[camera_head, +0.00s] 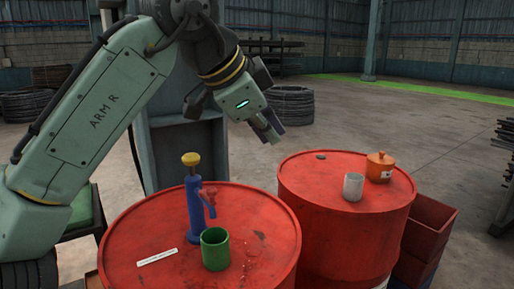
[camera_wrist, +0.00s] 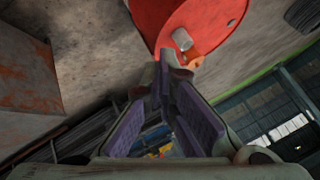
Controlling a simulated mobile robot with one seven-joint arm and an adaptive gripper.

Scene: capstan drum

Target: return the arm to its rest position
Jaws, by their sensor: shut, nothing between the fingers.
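My arm (camera_head: 95,115) reaches in from the left in the head view, raised and bent at the elbow. My gripper (camera_head: 272,133) hangs in the air above and behind the gap between two red drums, angled down to the right. It is shut and holds nothing. In the wrist view the fingers (camera_wrist: 163,65) meet at their tips, with purple pads on their inner faces. The gripper looks clear of the drums and of everything on them.
The left drum (camera_head: 130,225) bears a blue pump (camera_head: 194,210) with a yellow knob, a green mug (camera_head: 215,250) and a white label (camera_head: 157,257). Red crates (camera_head: 428,228) stand to the right.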

